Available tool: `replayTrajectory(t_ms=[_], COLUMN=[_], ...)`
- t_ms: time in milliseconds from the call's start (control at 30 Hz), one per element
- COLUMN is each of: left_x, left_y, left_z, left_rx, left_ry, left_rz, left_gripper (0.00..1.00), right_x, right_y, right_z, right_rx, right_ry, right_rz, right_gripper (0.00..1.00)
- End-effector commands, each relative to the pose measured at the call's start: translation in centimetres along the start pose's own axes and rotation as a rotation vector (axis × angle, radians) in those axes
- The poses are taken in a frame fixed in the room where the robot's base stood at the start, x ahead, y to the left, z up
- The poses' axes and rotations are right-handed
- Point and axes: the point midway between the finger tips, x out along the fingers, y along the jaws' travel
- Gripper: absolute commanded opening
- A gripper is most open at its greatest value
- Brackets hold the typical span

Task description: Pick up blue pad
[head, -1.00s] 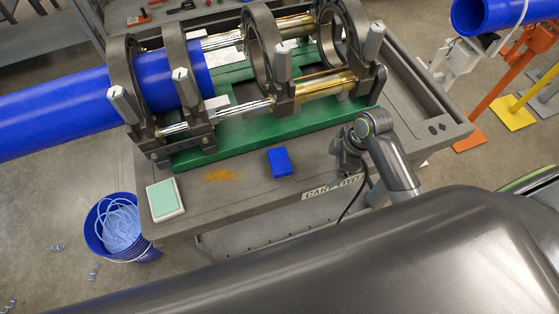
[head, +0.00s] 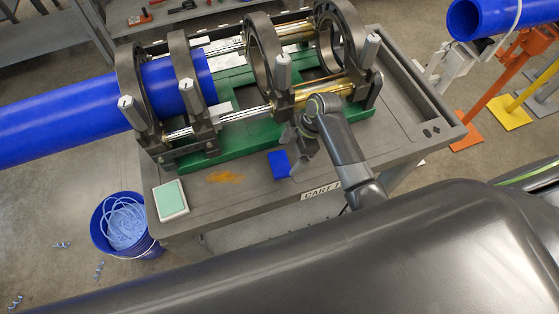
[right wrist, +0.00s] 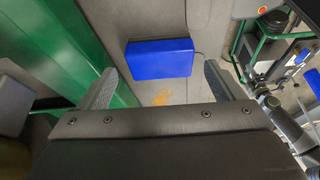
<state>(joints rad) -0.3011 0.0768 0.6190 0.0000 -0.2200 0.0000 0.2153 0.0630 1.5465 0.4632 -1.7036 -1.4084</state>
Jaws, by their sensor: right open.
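The blue pad (head: 279,163) is a small flat block lying on the grey cart top, in front of the green machine base. My right gripper (head: 300,158) is just to its right in the head view and hides its right edge. In the right wrist view the blue pad (right wrist: 160,58) lies beyond and between the two spread fingers of my right gripper (right wrist: 164,85). The fingers are open, and nothing is between their tips that I can see them touching. My left gripper is not in view.
The green base (head: 240,125) with its clamp rings and blue pipe (head: 70,112) stands behind the pad. A pale green pad in a white tray (head: 171,200) and an orange stain (head: 225,177) lie to the left. A blue bucket (head: 125,222) stands on the floor.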

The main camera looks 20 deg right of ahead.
Motion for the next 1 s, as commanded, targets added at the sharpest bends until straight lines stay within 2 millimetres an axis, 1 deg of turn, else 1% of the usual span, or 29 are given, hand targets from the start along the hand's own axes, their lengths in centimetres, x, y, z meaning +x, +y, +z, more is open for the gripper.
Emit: replayTrajectory(t_ms=[33,167,267,500,633,767,967,1000], left_x=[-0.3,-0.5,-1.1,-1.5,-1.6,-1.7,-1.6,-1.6], left_y=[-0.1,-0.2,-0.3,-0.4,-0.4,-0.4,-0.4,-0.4], left_z=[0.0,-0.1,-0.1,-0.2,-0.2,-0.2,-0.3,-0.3], left_rx=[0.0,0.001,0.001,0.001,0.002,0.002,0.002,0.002], left_ry=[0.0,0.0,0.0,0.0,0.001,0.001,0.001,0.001], left_rz=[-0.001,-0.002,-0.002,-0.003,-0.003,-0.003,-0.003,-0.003], left_gripper=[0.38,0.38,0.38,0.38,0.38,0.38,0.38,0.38], right_x=[0.1,0.4,0.6,4.1,5.3,5.8,5.8,5.8], right_y=[0.0,0.0,0.0,-0.1,0.0,0.0,0.0,0.0], right_z=[-0.5,-1.0,-2.0,-1.9,-1.9,-1.9,-1.9,-1.9], right_rx=[0.0,0.0,0.0,0.001,0.001,0.0,0.0,0.0], right_ry=[0.002,0.0,0.003,0.0,-0.001,-0.001,-0.001,-0.001], right_rz=[-0.001,0.001,-0.001,-0.002,-0.001,0.001,0.001,0.001], right_gripper=[0.88,0.88,0.88,0.88,0.88,0.88,0.88,0.84])
